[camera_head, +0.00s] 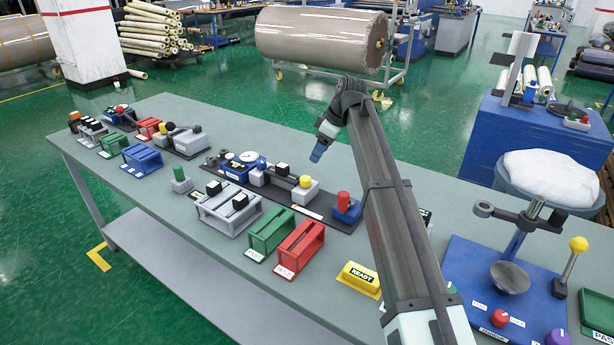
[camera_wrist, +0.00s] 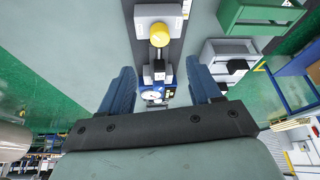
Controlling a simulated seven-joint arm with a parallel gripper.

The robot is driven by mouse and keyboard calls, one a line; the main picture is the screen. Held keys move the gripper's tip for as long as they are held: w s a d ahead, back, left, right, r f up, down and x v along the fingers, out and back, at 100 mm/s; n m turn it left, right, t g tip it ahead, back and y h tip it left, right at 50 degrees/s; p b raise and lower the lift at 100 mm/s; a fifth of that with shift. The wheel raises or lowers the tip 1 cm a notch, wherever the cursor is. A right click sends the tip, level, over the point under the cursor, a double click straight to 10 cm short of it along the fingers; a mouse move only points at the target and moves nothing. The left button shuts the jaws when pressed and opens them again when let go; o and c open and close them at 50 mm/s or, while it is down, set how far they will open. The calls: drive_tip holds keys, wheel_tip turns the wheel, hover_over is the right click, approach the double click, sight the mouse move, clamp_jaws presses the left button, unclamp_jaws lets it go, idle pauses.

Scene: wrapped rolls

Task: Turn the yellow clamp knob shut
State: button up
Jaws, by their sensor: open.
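The yellow knob (camera_head: 305,181) sits on a grey block at the right part of a long black fixture board (camera_head: 336,215). In the wrist view the yellow knob (camera_wrist: 159,35) is top centre, just beyond the fingertips and roughly between their lines. My gripper (camera_head: 318,153) hangs above the board, above and slightly right of the knob. Its blue fingers are apart and empty in the wrist view (camera_wrist: 160,68). No contact with the knob shows. Whether the clamp is open or shut I cannot tell.
A white dial gauge (camera_head: 248,156) on a blue block stands left on the same board, and a red knob (camera_head: 343,198) on a blue block at its right end. Grey (camera_head: 228,210), green (camera_head: 270,232) and red (camera_head: 299,248) fixtures stand in front. Another yellow-topped lever (camera_head: 578,244) stands far right.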

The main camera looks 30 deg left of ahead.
sight(305, 178)
drive_tip(key=x, duration=1.1)
drive_tip(key=shift+a+f, duration=0.15)
drive_tip(key=shift+f, duration=0.1)
drive_tip(key=c, duration=1)
drive_tip(key=shift+c, duration=0.2)
drive_tip(key=shift+s+m, duration=0.1)
drive_tip(key=shift+m, duration=0.3)
drive_tip(key=m+t, duration=0.1)
drive_tip(key=m, duration=0.2)
drive_tip(key=shift+s+m+t, duration=0.15)
drive_tip(key=shift+m+t, duration=0.15)
drive_tip(key=m+t, duration=0.1)
drive_tip(key=m, duration=0.2)
drive_tip(key=m+t+h, duration=0.1)
drive_tip(key=m, duration=0.1)
drive_tip(key=shift+m, duration=0.4)
